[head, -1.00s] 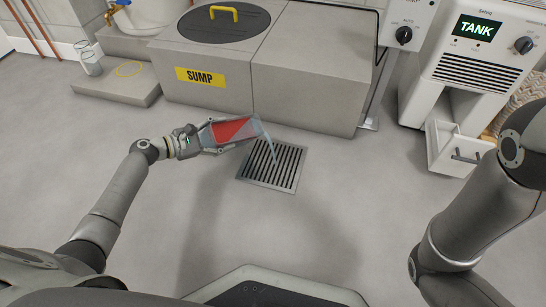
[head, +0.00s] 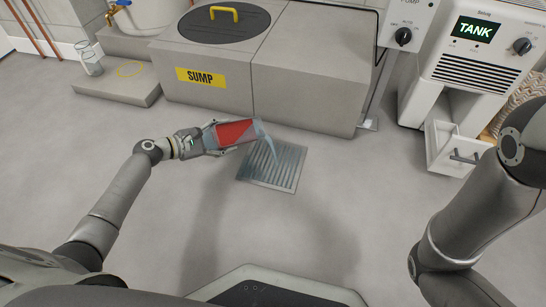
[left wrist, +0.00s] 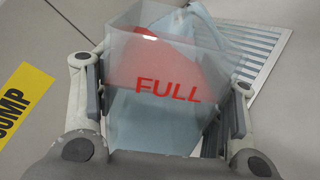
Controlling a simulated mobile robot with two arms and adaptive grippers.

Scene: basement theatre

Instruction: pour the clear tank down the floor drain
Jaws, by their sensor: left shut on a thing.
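My left gripper (head: 213,139) is shut on the clear tank (head: 249,131), which is tilted on its side with its mouth to the right. The tank has a red part and, in the left wrist view, the word FULL on its side (left wrist: 168,90). A pale blue stream runs from the mouth down onto the floor drain (head: 285,181), a square metal grate just right of and below the tank. Bluish water covers much of the grate. In the left wrist view the grate (left wrist: 262,55) lies beyond the tank. My right arm shows at the right, but its gripper is out of view.
A grey sump block (head: 300,95) with a yellow SUMP label stands behind the drain. A white machine (head: 465,65) with a TANK display and an open lower drawer (head: 455,148) stands at the right. A glass jar (head: 90,62) sits on a low step at left. Floor around the drain is clear.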

